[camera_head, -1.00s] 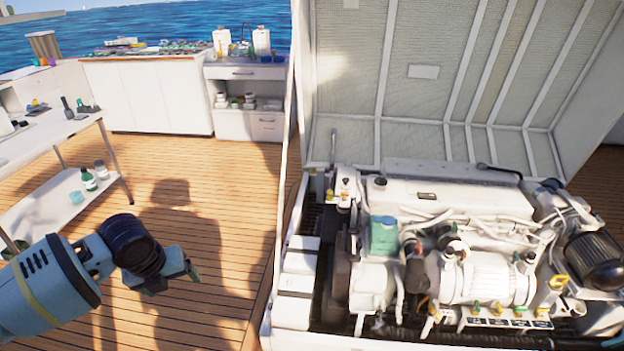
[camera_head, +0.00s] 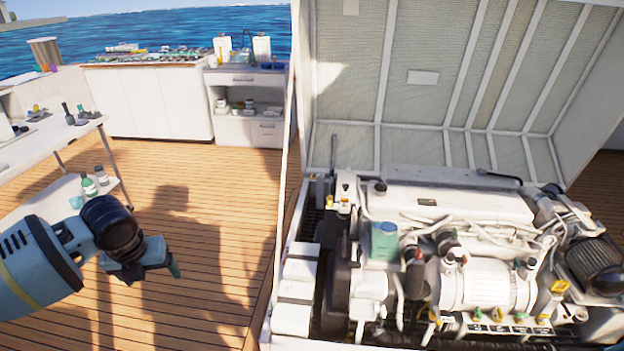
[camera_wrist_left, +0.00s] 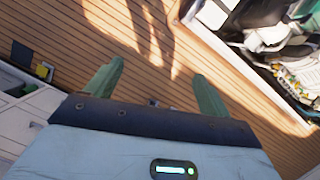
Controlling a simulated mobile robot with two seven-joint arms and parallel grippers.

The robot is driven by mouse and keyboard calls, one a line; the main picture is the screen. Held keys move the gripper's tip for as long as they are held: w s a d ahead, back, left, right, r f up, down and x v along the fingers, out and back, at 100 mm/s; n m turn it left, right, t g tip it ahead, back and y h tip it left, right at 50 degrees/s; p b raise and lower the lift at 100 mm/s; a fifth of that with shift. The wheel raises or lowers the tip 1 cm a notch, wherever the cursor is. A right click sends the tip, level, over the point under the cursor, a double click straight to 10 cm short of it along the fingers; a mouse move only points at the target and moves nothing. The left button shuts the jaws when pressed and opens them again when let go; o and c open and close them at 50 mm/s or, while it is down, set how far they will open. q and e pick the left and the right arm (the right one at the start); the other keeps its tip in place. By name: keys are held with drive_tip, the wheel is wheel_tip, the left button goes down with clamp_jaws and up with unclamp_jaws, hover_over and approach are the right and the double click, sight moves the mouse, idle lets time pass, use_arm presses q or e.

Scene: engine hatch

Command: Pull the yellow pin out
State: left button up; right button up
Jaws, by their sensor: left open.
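The white engine (camera_head: 450,205) sits in the open hatch at the right of the head view. Several small yellow parts show on it: one at the left (camera_head: 329,202), one in the front row (camera_head: 497,314), one at the right (camera_head: 559,287). I cannot tell which is the yellow pin. My left gripper (camera_head: 152,268) is over the deck left of the hatch, well apart from the engine. Its two green fingers (camera_wrist_left: 157,90) are spread and empty in the left wrist view. My right gripper is not in view.
The raised hatch lid (camera_head: 440,85) stands behind the engine. The white hatch side wall (camera_head: 285,225) lies between my left gripper and the engine. A bench (camera_head: 45,145) with bottles stands at the left. The wooden deck (camera_head: 225,185) between is clear.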

use_arm(q)
drive_tip(key=shift+c, duration=0.3)
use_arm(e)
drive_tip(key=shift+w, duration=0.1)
